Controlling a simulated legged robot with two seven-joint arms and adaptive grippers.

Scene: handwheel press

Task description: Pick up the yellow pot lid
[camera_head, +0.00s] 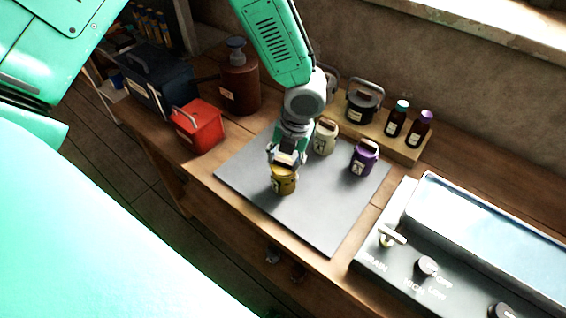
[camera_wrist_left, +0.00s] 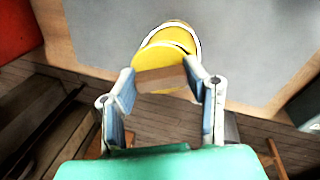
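The yellow pot (camera_head: 284,185) stands on the grey mat, near its front left edge. The yellow pot lid (camera_wrist_left: 168,48) has a tan block-like handle (camera_wrist_left: 161,78). In the left wrist view, the lid overlaps the pot's pale rim (camera_wrist_left: 199,42) and looks offset from it; I cannot tell how far apart they are. My left gripper (camera_head: 286,160) is directly above the pot, pointing down. Its two fingers, also in the left wrist view (camera_wrist_left: 160,84), flank the handle on both sides and appear closed on it. My right gripper is not in view.
The grey mat (camera_head: 325,222) also holds a cream pot (camera_head: 325,138) and a purple pot (camera_head: 364,158) behind the yellow one. A wooden rack with a black pot (camera_head: 363,103) and two bottles stands behind. A red box (camera_head: 198,127) is left; a control panel (camera_head: 405,262) is right.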

